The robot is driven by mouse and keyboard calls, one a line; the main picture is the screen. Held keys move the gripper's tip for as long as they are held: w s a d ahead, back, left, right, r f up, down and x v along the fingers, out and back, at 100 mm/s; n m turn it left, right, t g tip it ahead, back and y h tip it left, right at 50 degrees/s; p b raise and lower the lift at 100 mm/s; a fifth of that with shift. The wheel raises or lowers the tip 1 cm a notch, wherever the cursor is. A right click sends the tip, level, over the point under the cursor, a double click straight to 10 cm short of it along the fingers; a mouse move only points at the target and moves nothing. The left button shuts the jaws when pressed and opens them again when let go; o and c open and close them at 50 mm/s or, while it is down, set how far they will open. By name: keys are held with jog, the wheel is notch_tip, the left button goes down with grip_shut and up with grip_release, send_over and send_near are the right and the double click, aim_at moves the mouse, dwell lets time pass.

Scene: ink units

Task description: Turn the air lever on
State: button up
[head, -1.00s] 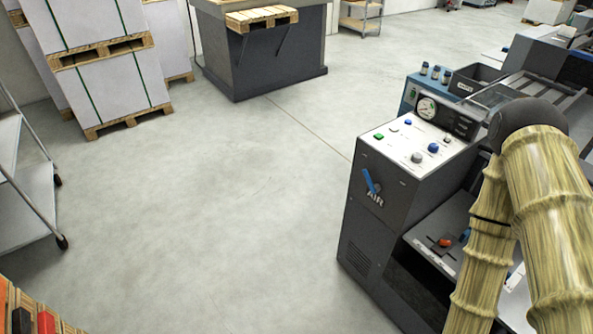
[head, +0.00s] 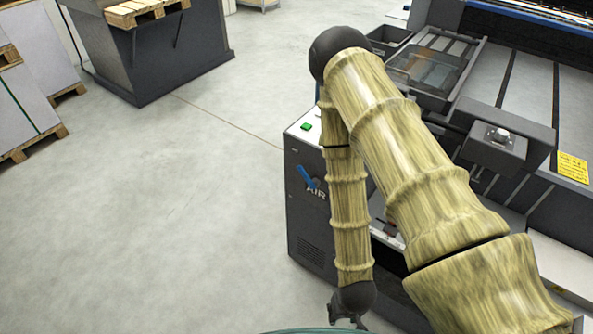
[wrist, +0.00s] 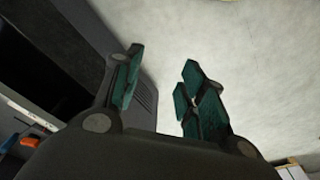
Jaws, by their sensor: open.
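The blue air lever (head: 307,176) sits on the upper front face of the dark grey cabinet (head: 305,225), above the white AIR lettering. It slants from upper left to lower right. My gripper (wrist: 161,72) is open and empty in the wrist view, its teal fingers apart over grey floor. In the head view only a small dark part of it shows near the bottom edge, below and right of the lever and apart from it. The lever cannot be made out in the wrist view.
A green button (head: 306,127) shows on the cabinet top. The press (head: 497,150) extends to the right. A dark bench (head: 165,50) with a wooden pallet stands at the back left, beside stacked white loads. The floor left of the cabinet is clear.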

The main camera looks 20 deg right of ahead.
jog(key=w+a+f+m+t+h+b, duration=0.1)
jog(key=w+f+m+t+b, duration=0.15)
jog(key=w, duration=0.35)
jog(key=w+f+m+t+b, duration=0.1)
jog(key=w+m+b, duration=0.1)
jog(key=w+b, duration=0.3)
jog(key=m+t+h+b, duration=0.6)
jog(key=m+h+b, duration=0.7)
jog(key=m+b, duration=1.65)
send_near(301, 173)
jog(key=shift+m, duration=0.6)
jog(key=x, duration=0.9)
jog(key=shift+d+r, duration=0.15)
jog(key=shift+d, duration=0.1)
jog(key=shift+c, duration=0.5)
grip_shut()
